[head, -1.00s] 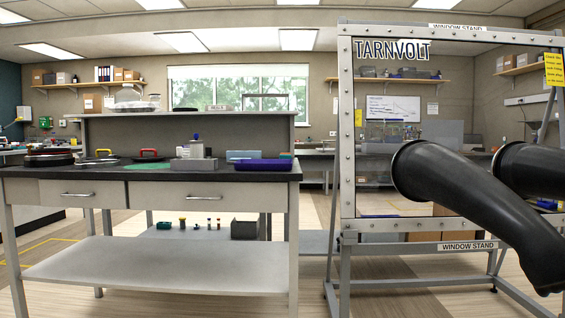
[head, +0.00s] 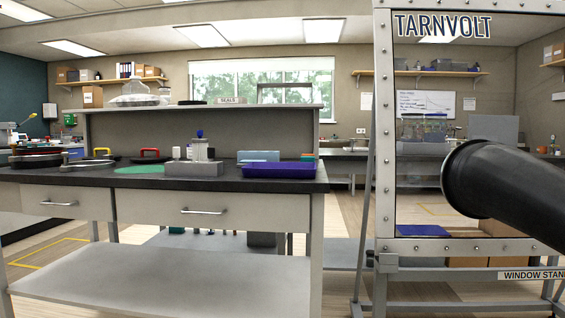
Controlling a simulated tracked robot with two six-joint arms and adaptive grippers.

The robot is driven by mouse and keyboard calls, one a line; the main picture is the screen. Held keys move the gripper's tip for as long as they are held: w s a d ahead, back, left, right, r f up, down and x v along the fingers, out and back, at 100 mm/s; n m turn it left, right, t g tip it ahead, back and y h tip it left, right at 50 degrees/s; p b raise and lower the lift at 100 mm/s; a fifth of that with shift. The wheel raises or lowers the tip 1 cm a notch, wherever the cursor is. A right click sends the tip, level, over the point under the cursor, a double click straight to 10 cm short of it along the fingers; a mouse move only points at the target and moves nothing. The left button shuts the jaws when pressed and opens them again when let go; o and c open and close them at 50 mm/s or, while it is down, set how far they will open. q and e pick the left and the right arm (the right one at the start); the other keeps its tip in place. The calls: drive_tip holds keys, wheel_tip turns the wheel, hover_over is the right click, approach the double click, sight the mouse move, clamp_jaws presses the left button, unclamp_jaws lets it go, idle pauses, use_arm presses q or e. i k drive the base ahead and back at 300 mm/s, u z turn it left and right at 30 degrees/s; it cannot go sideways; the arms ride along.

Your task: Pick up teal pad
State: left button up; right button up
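A flat green round mat (head: 139,169) lies further left on the same bench top. Neither of my grippers is in view.
The dark bench top (head: 90,177) also holds a grey block with bottles (head: 193,168), a light blue box (head: 258,156) and red-handled item (head: 149,153).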

sight(303, 159)
drive_tip(key=z, duration=0.1)
drive_tip(key=i, duration=0.85)
drive_tip(key=z, duration=0.5)
